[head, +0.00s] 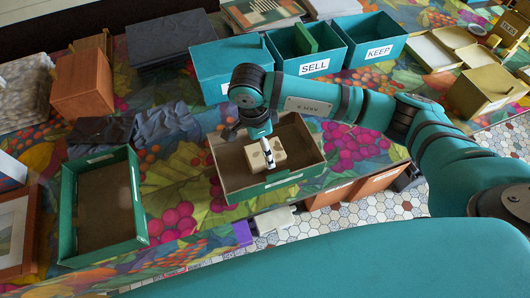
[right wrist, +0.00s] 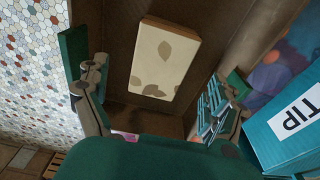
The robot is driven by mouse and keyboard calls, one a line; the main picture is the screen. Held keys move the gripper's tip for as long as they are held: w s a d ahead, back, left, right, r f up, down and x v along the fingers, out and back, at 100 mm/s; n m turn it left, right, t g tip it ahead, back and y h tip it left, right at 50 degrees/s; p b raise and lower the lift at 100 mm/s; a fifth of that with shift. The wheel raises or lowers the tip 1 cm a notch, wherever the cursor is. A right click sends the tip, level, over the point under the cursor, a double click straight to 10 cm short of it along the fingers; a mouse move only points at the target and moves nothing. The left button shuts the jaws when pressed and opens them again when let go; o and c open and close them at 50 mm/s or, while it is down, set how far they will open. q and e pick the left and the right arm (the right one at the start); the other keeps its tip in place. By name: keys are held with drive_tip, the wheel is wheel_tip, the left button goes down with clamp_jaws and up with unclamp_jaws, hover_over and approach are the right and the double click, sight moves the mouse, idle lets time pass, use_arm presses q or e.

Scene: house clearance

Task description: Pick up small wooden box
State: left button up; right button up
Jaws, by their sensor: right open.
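The small wooden box (head: 279,149) is pale with brownish leaf patches and lies inside a shallow green open box (head: 283,180) with a brown floor. In the right wrist view the wooden box (right wrist: 163,58) lies ahead of my fingers. My right gripper (head: 267,150) points down over the wooden box in the head view and partly hides it. In the right wrist view my right gripper (right wrist: 158,98) is open, with nothing between its fingers. My left gripper is not in view.
Bins marked SELL (head: 313,68) and KEEP (head: 378,53) stand behind. In the right wrist view a TIP bin (right wrist: 285,125) is close at the right. An empty green tray (head: 102,205) lies left. Patterned cloth shows between the trays.

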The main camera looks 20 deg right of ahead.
drive_tip(key=shift+w+d+f+p, duration=0.1)
drive_tip(key=shift+d+f+p, duration=0.15)
drive_tip(key=shift+f, duration=0.9)
drive_tip(key=shift+d+f+p, duration=0.15)
drive_tip(key=shift+f+p, duration=0.1)
drive_tip(key=shift+f, duration=0.9)
drive_tip(key=c, duration=1.4)
